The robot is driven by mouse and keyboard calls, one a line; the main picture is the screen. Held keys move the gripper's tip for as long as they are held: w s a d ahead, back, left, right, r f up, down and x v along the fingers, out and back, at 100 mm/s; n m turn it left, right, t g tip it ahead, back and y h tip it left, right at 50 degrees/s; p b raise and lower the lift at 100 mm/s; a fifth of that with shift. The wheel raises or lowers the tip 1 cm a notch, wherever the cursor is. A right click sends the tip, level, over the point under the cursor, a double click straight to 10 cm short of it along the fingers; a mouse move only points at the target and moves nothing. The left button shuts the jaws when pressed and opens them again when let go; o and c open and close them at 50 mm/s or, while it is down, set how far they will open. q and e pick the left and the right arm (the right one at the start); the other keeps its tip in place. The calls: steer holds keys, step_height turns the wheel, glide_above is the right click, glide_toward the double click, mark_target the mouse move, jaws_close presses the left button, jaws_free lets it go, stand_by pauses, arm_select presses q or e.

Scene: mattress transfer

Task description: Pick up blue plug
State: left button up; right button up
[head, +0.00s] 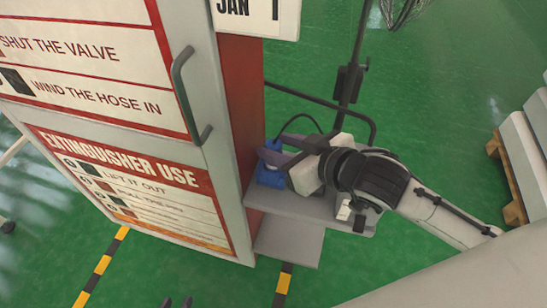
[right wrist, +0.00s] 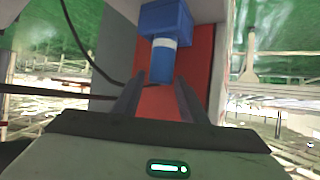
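The blue plug (head: 270,172) is at the small grey shelf beside the cabinet's red side. In the right wrist view the plug (right wrist: 161,62) is a blue cylinder with a white band, joined to a blue block. My right gripper (head: 279,149) is at the plug, its fingers partly covering it. In the right wrist view my right gripper (right wrist: 158,80) is open, with the plug's end between or just beyond the fingertips; contact cannot be told. My left gripper (head: 176,302) shows only two dark, spread fingertips at the bottom edge, far from the plug.
A tall cabinet (head: 207,130) with a grey handle and instruction panels stands left of the shelf (head: 290,203). A black cable (head: 300,117) loops by the plug, near a dark metal frame (head: 348,85). Pale slabs on a pallet (head: 508,180) stand at right. Green floor lies between.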

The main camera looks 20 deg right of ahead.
steer(key=shift+x, duration=1.05)
steer(key=c, duration=0.9)
steer(key=shift+r, duration=0.1)
